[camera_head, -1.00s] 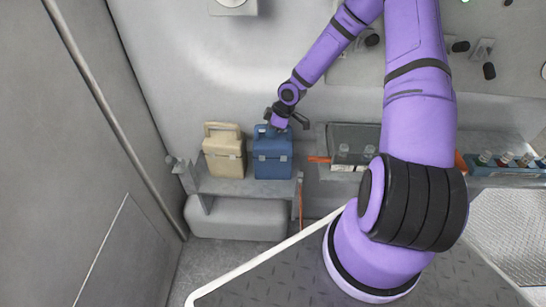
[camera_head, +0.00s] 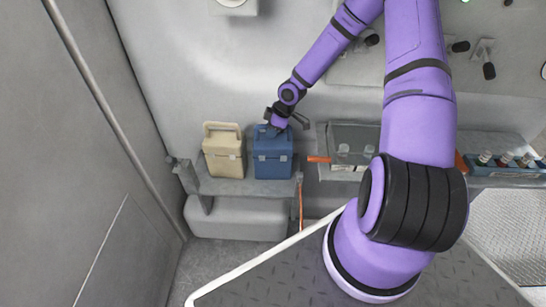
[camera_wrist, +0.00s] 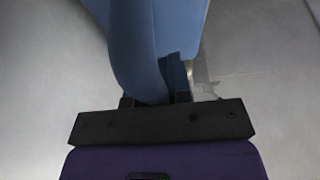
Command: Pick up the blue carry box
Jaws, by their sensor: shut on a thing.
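The blue carry box (camera_head: 272,157) stands upright on a grey shelf (camera_head: 240,187) against the back wall in the head view. My gripper (camera_head: 275,130) is at the top of the box and is shut on its handle. In the wrist view the blue handle (camera_wrist: 140,50) runs down between the dark fingers of my gripper (camera_wrist: 155,100). The fingertips are largely hidden by the handle. In the head view the box appears to rest on the shelf; I cannot tell whether there is a small gap under it.
A beige carry box (camera_head: 223,158) stands just left of the blue one. To the right are an orange-handled thing (camera_head: 318,159), a grey bin (camera_head: 352,140) with bottles, and a blue rack (camera_head: 505,168) of small bottles. The wall is close behind.

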